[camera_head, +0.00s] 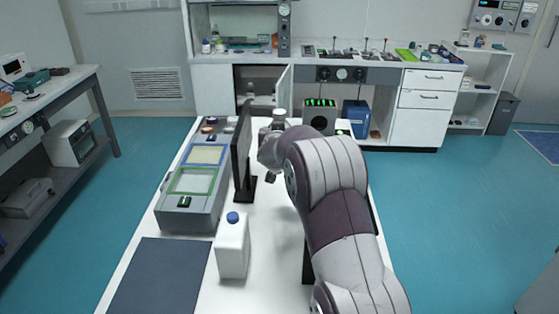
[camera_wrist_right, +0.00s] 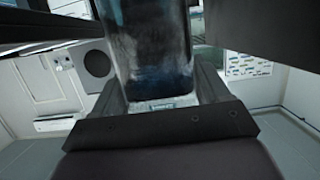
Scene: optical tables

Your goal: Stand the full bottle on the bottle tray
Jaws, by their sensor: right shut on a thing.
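My right arm reaches forward over the white table in the head view, and its forearm hides most of the right gripper. In the right wrist view the right gripper (camera_wrist_right: 156,88) is shut on a clear bottle (camera_wrist_right: 148,45) with dark contents, between its two fingers. A small pale cylindrical top (camera_head: 279,116) shows just past my wrist in the head view; I cannot tell if it belongs to the held bottle. I cannot tell which surface is the bottle tray. My left gripper is not in view.
A white jug (camera_head: 233,250) with a blue cap stands near the table's front. A dark upright screen (camera_head: 241,155) on a stand is close left of my wrist. A dark mat (camera_head: 160,278) lies front left. A black box with green lights (camera_head: 320,116) stands beyond my arm.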

